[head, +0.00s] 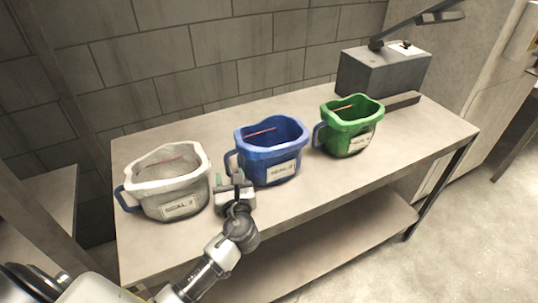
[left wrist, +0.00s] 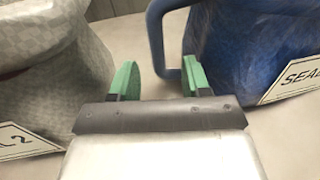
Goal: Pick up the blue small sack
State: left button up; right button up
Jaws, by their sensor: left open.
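The blue small sack (head: 270,152) stands upright and open-topped in the middle of the table, with a white label on its front and a handle loop on its left side. In the left wrist view the blue sack (left wrist: 247,50) fills the right side, and its handle (left wrist: 156,45) stands near the green fingertips. My left gripper (head: 230,181) is open and sits between the white sack and the blue sack, just in front of the handle. In the left wrist view the gripper (left wrist: 157,82) has nothing visible between its fingers. My right gripper is not in view.
A white sack (head: 163,190) stands close on the left of my gripper, and a green sack (head: 352,128) stands to the right. A grey box (head: 382,75) with a lamp arm is at the table's back right. The table's (head: 320,185) front strip is clear.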

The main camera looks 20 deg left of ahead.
aim_at(229, 173)
pick_arm(q)
jog(key=shift+x, duration=1.6)
jog(key=shift+s, duration=0.1)
grip_shut()
